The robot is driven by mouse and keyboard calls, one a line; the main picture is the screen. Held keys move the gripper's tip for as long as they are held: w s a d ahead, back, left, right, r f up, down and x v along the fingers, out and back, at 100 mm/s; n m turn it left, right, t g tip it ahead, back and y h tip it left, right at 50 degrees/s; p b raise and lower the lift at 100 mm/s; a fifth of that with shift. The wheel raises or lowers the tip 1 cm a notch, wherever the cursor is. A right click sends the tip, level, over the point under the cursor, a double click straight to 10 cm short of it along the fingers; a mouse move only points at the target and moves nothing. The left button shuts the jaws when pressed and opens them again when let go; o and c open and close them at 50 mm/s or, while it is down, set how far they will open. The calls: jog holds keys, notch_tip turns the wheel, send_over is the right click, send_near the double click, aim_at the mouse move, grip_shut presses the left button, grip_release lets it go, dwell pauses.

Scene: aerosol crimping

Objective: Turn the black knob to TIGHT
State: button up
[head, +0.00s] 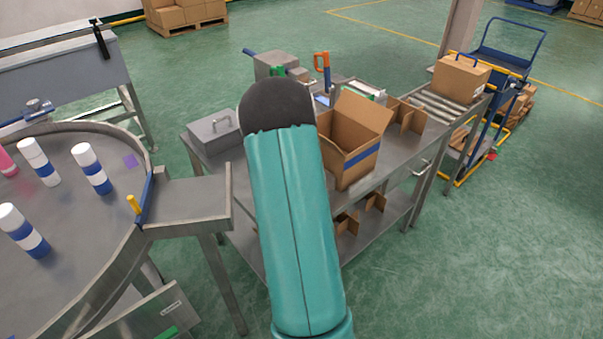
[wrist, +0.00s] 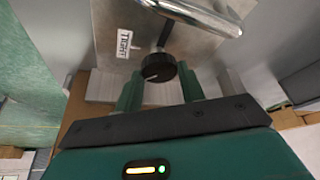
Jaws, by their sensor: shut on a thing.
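The black knob (wrist: 158,67) sits on a metal plate (wrist: 185,38) in the wrist view, below a dark rod or slot. A white label reading TIGHT (wrist: 124,41) is on the plate, up and to the left of the knob. A pale mark shows near the knob's lower edge; its exact direction is hard to tell. My gripper (wrist: 158,76) has its two green fingers on either side of the knob, shut on it. In the head view my teal arm covers the gripper, and the knob cannot be seen.
A shiny handle (wrist: 206,14) crosses the plate's top right. In the head view, an open carton (head: 350,150) stands on the metal bench right of my arm, and a lidded metal box (head: 212,134) left of it. A round table (head: 70,245) with several cans is at left.

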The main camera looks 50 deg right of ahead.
jog(key=m+g, duration=0.1)
jog(key=m, duration=0.3)
jog(key=shift+w+m+g, duration=0.2)
jog(key=shift+m+g, duration=0.1)
jog(key=shift+g, duration=0.1)
jog(key=m+g, duration=0.1)
jog(key=m, duration=0.3)
jog(key=shift+g, duration=0.3)
jog(key=shift+m, duration=0.3)
jog(key=o, duration=1)
jog(key=shift+w, duration=0.1)
jog(key=v, duration=1.3)
jog(key=shift+r, duration=0.4)
